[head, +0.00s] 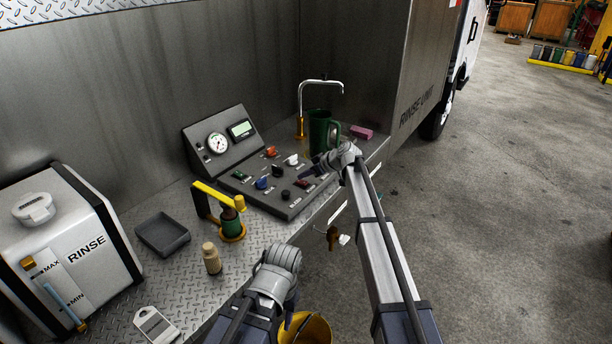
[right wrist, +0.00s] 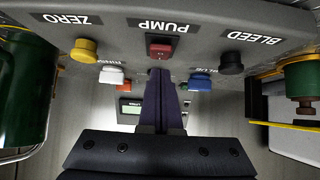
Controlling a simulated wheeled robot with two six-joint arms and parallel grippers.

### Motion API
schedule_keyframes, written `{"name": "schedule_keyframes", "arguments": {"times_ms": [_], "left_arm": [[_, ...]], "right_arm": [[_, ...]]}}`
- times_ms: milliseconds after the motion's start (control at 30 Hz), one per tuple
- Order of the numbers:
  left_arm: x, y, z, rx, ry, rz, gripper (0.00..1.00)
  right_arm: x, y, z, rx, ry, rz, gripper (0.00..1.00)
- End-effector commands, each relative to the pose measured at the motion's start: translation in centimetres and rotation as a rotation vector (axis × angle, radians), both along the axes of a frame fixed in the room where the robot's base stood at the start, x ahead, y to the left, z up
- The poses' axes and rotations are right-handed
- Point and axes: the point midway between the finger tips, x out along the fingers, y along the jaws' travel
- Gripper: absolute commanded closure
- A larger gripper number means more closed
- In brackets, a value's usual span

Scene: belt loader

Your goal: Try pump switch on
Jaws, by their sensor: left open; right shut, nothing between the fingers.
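The pump switch is a red rocker in a black frame (right wrist: 160,47) under the word PUMP in the right wrist view. In the head view it is the dark red piece (head: 302,184) on the panel's front row. My right gripper (right wrist: 160,74) is shut and empty, its fingertips just short of the switch in the picture; I cannot tell whether they touch it. It also shows in the head view (head: 318,174), over the panel's right end. My left gripper (head: 280,262) is low in front of the bench edge, open, its fingers hardly visible.
A yellow knob (right wrist: 84,50) and a black knob (right wrist: 231,62) flank the switch. A green mug (head: 319,130) and pink sponge (head: 361,132) stand behind my right gripper. A yellow-handled valve (head: 215,196), bottle (head: 211,258) and tray (head: 162,238) are left of the panel.

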Motion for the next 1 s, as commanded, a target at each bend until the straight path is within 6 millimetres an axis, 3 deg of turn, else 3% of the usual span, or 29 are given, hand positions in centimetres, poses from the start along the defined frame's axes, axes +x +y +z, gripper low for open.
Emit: {"name": "schedule_keyframes", "arguments": {"times_ms": [200,600,1000], "left_arm": [[0.0,0.0,3.7,0.0,0.0,0.0,0.51],[0.0,0.0,9.5,0.0,0.0,-0.001,0.51],[0.0,0.0,10.3,0.0,0.0,-0.002,0.51]], "right_arm": [[-0.2,1.1,3.7,0.002,-0.002,-0.001,1.0],[-3.0,-2.9,9.6,0.003,-0.002,-0.003,1.0],[-3.5,-3.7,10.4,0.003,-0.002,0.0,1.0]]}}
